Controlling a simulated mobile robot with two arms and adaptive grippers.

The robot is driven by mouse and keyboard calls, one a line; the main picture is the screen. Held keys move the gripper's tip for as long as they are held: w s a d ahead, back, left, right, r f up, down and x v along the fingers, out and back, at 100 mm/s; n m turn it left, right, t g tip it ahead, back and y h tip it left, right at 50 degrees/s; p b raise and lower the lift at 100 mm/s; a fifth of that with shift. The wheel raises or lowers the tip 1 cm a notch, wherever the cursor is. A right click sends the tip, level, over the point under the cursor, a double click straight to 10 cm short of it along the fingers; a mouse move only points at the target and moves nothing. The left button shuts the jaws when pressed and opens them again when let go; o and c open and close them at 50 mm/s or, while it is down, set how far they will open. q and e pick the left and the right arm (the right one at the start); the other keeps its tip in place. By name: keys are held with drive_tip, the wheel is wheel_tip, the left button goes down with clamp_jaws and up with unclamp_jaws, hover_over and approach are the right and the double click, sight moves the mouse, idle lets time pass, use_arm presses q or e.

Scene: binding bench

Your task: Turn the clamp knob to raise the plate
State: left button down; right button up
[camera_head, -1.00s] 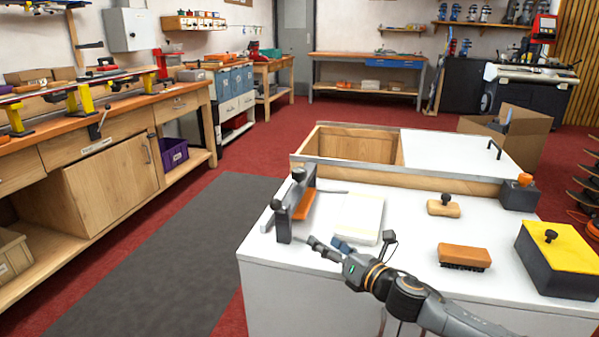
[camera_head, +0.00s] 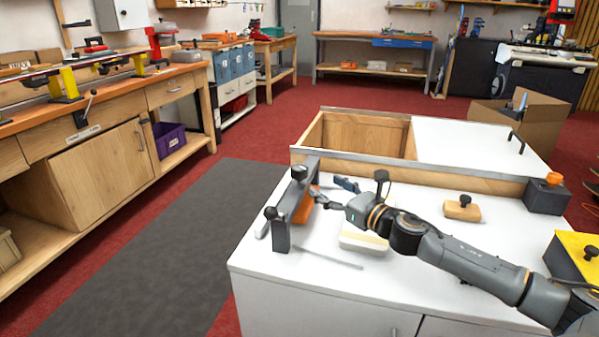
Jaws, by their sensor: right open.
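The clamp (camera_head: 281,236) is a dark grey upright frame at the left of the white bench top. A black knob (camera_head: 299,173) sits on top of it, and a second dark knob (camera_head: 270,212) is at its near left end. An orange plate (camera_head: 304,208) shows inside the frame, partly behind my gripper. My right gripper (camera_head: 331,191) is open and empty, just right of the clamp, its fingers pointing left. One fingertip overlaps the orange plate in the picture; I cannot tell whether they touch. My left gripper is not in view.
A cream block (camera_head: 363,242) lies under my right arm, with a thin grey rod (camera_head: 330,258) near it. A wooden block with a black knob (camera_head: 462,208), a dark block with an orange knob (camera_head: 546,194) and a yellow-topped box (camera_head: 576,256) stand to the right.

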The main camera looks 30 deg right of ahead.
sight(305, 174)
drive_tip(key=w, duration=0.3)
drive_tip(key=shift+w+a, duration=0.15)
drive_tip(key=shift+w, duration=0.1)
drive_tip(key=w, duration=0.6)
drive_tip(key=shift+w+a, duration=0.25)
drive_tip(key=shift+a, duration=0.1)
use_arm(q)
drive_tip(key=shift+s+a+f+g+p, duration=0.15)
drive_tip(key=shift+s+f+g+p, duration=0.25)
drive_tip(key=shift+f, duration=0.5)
use_arm(e)
drive_tip(key=shift+w+a, duration=0.1)
drive_tip(key=shift+w, duration=0.6)
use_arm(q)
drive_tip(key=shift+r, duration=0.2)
use_arm(e)
drive_tip(key=c, duration=1.2)
